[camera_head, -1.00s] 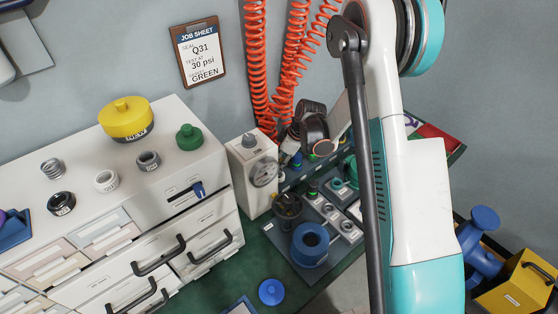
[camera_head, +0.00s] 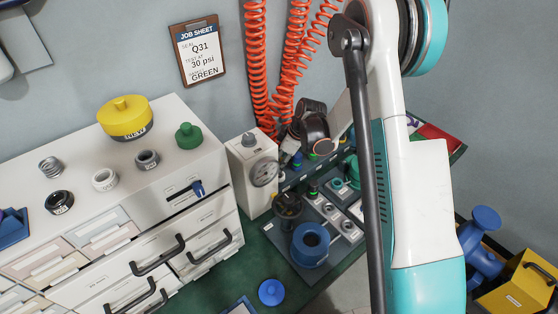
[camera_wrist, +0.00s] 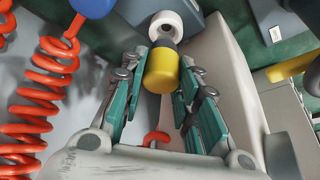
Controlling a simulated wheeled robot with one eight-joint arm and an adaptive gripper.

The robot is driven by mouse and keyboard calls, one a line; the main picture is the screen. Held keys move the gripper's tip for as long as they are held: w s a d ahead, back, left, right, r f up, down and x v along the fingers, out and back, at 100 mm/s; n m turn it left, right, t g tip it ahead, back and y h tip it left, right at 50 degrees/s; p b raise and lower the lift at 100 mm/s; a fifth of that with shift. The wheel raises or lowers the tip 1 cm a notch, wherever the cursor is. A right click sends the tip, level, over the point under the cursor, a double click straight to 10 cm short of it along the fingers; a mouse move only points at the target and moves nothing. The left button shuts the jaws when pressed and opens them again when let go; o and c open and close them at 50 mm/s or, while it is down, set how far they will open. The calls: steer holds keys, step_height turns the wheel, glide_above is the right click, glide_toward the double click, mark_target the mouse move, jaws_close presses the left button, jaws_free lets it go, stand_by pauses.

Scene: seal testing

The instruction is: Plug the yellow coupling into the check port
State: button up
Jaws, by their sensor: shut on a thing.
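In the wrist view my gripper (camera_wrist: 163,62) is shut on the yellow coupling (camera_wrist: 161,73), which sits between the two teal fingers. A dark neck and a pale ring (camera_wrist: 166,25) with a dark centre show just beyond the coupling; I cannot tell whether they belong to it or to the check port. In the head view the dark wrist (camera_head: 316,132) is over the back of the bench, right of the gauge box (camera_head: 254,174). The fingertips and yellow coupling cannot be made out there. I cannot clearly identify the check port.
Red coiled hoses (camera_head: 257,70) hang behind the wrist; one is close on the left in the wrist view (camera_wrist: 38,105). A blue ring-shaped part (camera_head: 310,244) stands on the grey tray. A drawer cabinet (camera_head: 110,215) fills the left. A blue knobbed disc (camera_head: 271,292) lies on the green bench.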

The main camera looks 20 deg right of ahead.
steer(key=shift+f+b, duration=0.75)
steer(key=shift+f, duration=0.65)
stand_by(0.4)
steer(key=o, duration=1.2)
steer(key=shift+c, duration=0.2)
steer(key=v, duration=1.2)
steer(key=shift+s, duration=0.1)
